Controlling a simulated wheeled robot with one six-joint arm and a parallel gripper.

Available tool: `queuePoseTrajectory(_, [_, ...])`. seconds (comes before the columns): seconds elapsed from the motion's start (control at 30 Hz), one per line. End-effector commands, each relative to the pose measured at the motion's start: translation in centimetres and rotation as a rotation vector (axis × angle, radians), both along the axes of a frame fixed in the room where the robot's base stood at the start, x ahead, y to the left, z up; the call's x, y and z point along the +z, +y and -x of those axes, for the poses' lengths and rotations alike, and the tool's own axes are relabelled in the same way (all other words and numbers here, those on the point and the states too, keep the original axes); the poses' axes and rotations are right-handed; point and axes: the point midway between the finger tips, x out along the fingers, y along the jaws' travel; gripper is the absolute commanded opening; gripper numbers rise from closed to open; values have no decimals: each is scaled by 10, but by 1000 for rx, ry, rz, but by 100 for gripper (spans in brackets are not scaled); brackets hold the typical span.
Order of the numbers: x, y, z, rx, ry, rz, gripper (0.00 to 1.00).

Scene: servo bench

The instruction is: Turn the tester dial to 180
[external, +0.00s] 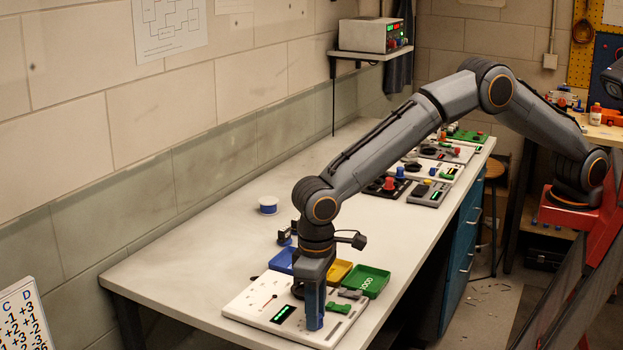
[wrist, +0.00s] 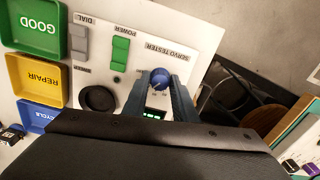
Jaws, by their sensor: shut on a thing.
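The servo tester is a white board (external: 243,304) on the near end of the bench; it also shows in the wrist view (wrist: 108,47). Its blue dial (wrist: 159,79) sits between the two fingertips of my gripper (wrist: 163,84), which is shut on it. In the external view my gripper (external: 314,314) points straight down on the board and largely hides the dial. The dial's pointer setting is not readable. A small display with green characters (wrist: 153,115) shows partly behind my wrist; its figures are too small to read.
The board also bears a green switch (wrist: 120,50), a grey switch (wrist: 79,38) and a black round part (wrist: 98,99). Green GOOD (wrist: 38,22), yellow REPAIR (wrist: 36,80) and blue (wrist: 33,115) trays adjoin it. The bench edge lies close beside the dial. A spool (external: 268,205) stands farther back.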

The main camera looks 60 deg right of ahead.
Motion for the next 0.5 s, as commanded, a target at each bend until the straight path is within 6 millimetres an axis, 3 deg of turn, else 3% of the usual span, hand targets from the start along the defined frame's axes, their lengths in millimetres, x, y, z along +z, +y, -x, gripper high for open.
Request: queuePoseTrajectory(0.5, [2, 1, -1, -490, -4, -4, 3])
